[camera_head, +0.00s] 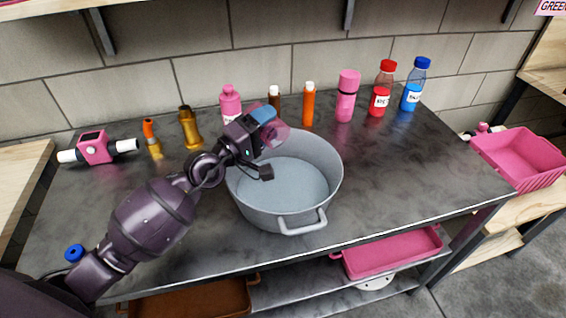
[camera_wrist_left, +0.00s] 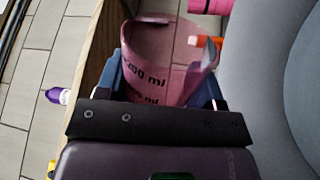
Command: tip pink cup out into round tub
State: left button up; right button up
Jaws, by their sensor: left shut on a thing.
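The pink cup (camera_head: 277,135) is see-through and has dark volume marks, which read in the left wrist view (camera_wrist_left: 165,78). My left gripper (camera_head: 263,114) is shut on it, with blue fingertips on either side. The cup is held over the far rim of the round tub (camera_head: 331,180). The tub is a grey metal pot with a handle at the front, standing on the dark worktop. Its grey wall fills the right of the left wrist view (camera_wrist_left: 270,70). The tub floor that shows looks bare. I cannot tell what the cup holds. My right gripper is not in view.
Behind the tub stand a pink bottle (camera_head: 230,103), an orange bottle (camera_head: 308,105), a pink flask (camera_head: 347,96), a red bottle (camera_head: 381,90) and a blue bottle (camera_head: 414,86). Brass fittings (camera_head: 189,128) and a pink meter (camera_head: 94,148) lie left. The worktop right of the tub is clear.

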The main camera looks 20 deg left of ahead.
pick_arm(q)
jog(key=shift+d+r+m, duration=0.15)
jog(key=shift+r+m, duration=0.05)
jog(key=shift+m, duration=0.4)
jog(key=shift+s+d+f+m, duration=0.1)
jog(key=shift+s+f+m, duration=0.1)
jog(key=shift+m, duration=0.2)
jog(key=shift+d+f+m+h+b, duration=0.1)
jog(key=shift+f+m+h+b, duration=0.2)
jog(key=shift+m, duration=0.1)
dwell(0.4)
jog(key=shift+d+m, duration=0.1)
jog(key=shift+m, duration=0.2)
jog(key=shift+g, duration=0.3)
jog(key=shift+s+d+r+m, duration=0.15)
jog(key=shift+d+m, duration=0.05)
jog(key=shift+m, duration=0.5)
jog(key=shift+d+m, duration=0.15)
jog(key=shift+m, duration=0.25)
jog(key=shift+s+d+r+m, duration=0.1)
jog(key=shift+s+d+m, duration=0.1)
jog(key=shift+m, duration=0.3)
dwell(0.4)
jog(key=shift+d+m+g+h, duration=0.1)
jog(key=shift+m+g+h, duration=0.2)
jog(key=shift+m+g, duration=0.1)
